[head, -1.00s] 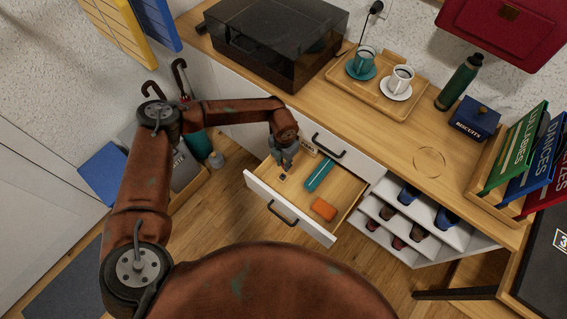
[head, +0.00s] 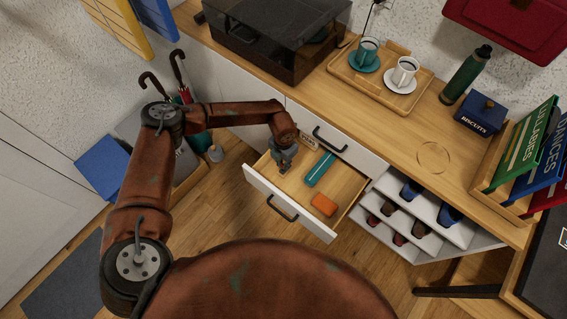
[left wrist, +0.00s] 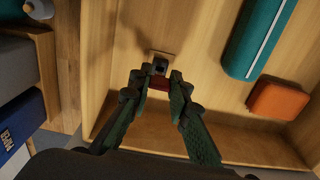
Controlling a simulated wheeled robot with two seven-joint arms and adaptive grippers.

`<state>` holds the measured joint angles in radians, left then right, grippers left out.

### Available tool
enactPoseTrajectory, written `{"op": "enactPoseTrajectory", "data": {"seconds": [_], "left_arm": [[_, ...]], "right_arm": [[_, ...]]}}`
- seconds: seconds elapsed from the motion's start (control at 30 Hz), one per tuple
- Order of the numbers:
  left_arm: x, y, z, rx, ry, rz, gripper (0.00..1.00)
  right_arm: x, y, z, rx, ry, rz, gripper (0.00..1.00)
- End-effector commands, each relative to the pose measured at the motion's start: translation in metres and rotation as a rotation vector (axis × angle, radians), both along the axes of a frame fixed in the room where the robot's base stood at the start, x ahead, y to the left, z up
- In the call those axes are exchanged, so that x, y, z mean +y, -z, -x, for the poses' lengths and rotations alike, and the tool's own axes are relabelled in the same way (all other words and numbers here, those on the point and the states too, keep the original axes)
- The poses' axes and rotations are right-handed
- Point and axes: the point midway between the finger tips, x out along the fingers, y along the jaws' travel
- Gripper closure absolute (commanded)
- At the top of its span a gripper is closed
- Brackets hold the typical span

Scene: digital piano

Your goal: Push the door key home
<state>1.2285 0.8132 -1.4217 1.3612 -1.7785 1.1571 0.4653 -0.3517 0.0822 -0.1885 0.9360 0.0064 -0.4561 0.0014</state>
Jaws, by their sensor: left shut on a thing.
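My left gripper (head: 283,169) reaches down into the open drawer (head: 345,184), near its left end. In the left wrist view the fingers (left wrist: 161,74) are closed around a small red thing (left wrist: 159,83). A small dark block (left wrist: 160,65) shows just past the fingertips, over a pale square patch (left wrist: 157,55) on the drawer floor. I cannot tell whether the red thing is the door key, as the fingers hide most of it. No lock or keyhole can be made out. My right gripper is not in view.
A teal case (head: 320,169) and an orange block (head: 324,204) lie in the drawer to the right of my gripper. The drawer's front panel (head: 262,190) has a dark handle. The cabinet top (head: 398,128) rises behind, with a tray (head: 352,82) of cups.

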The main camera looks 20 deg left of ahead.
Motion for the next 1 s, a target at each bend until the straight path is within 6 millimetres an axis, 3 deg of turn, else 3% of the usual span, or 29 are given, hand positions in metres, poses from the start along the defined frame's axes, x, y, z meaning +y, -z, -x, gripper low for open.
{"op": "enactPoseTrajectory", "data": {"seconds": [1.0], "left_arm": [[0.0,0.013,0.0,0.001,0.0,0.001,1.0]], "right_arm": [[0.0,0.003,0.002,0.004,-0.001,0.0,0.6]]}}
